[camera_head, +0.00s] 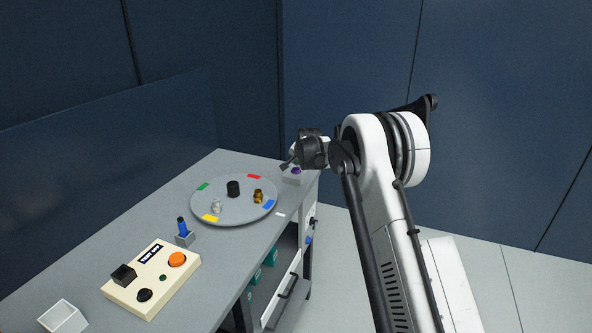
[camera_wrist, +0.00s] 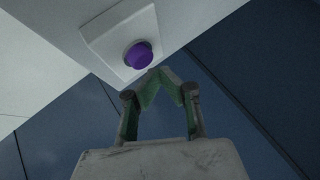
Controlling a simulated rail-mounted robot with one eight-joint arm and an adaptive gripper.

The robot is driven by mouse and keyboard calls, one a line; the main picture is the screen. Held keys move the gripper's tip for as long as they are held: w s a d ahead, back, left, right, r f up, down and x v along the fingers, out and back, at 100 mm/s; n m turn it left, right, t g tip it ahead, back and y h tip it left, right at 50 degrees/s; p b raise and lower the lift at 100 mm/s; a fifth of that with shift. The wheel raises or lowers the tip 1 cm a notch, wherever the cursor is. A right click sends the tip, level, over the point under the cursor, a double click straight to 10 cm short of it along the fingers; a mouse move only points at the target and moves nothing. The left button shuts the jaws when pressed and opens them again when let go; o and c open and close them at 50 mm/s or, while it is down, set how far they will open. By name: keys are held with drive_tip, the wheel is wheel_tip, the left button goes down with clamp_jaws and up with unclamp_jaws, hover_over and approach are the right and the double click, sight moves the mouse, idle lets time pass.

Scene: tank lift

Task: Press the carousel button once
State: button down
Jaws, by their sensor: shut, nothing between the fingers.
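The carousel button is a purple cap (camera_wrist: 138,56) on a white box (camera_wrist: 112,32), upper middle in the wrist view. In the head view the purple button (camera_head: 297,170) and its box (camera_head: 292,179) stand at the table's far right corner. My gripper (camera_wrist: 165,74) is shut and empty, its fingertips together just to the lower right of the cap in the wrist view. Whether they touch the cap cannot be told. In the head view my gripper (camera_head: 285,165) is beside the button, partly hidden by my wrist. The round grey carousel (camera_head: 235,208) lies left of the box.
On the carousel are a black cylinder (camera_head: 233,188), a brass part (camera_head: 258,195) and a small pale part (camera_head: 215,205). A cream control box (camera_head: 150,280), a blue item in a holder (camera_head: 183,228) and a white open box (camera_head: 63,318) stand nearer. Walls rise behind the table.

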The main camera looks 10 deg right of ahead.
sight(296, 169)
drive_tip(key=shift+f, duration=0.1)
idle(0.3)
drive_tip(key=shift+f+b, duration=0.35)
drive_tip(key=shift+b, duration=0.15)
drive_tip(key=shift+f+b, duration=0.45)
drive_tip(key=shift+f, duration=0.05)
idle(0.7)
drive_tip(key=shift+r, duration=0.95)
drive_tip(key=shift+r+p, duration=1.05)
drive_tip(key=shift+r, duration=1.45)
